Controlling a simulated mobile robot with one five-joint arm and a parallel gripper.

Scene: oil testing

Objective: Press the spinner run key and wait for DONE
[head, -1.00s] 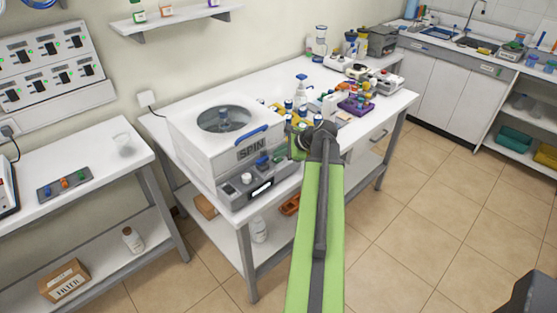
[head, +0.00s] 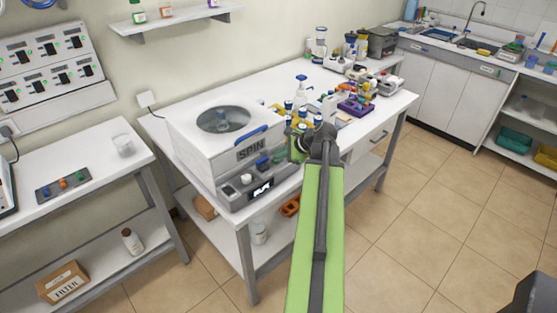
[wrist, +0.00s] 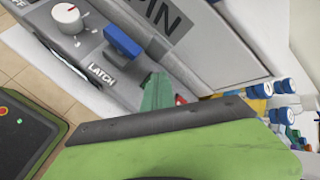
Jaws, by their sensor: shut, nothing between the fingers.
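The spinner (head: 190,145), a white box marked SPIN with a round lid window (head: 226,119), stands on the bench's near left. The small display (head: 261,190) is dark with light marks too small to read. My gripper (head: 296,148) is at the panel's right end, close to the green key; it is shut and empty. Whether it touches the key is hidden.
Bottles and lab items crowd the white bench right of the spinner, including a pump bottle (head: 301,88) and a purple rack (head: 356,106). A side table (head: 85,155) with a small tray (head: 63,184) stands at left. The tiled floor (head: 440,200) at right is clear.

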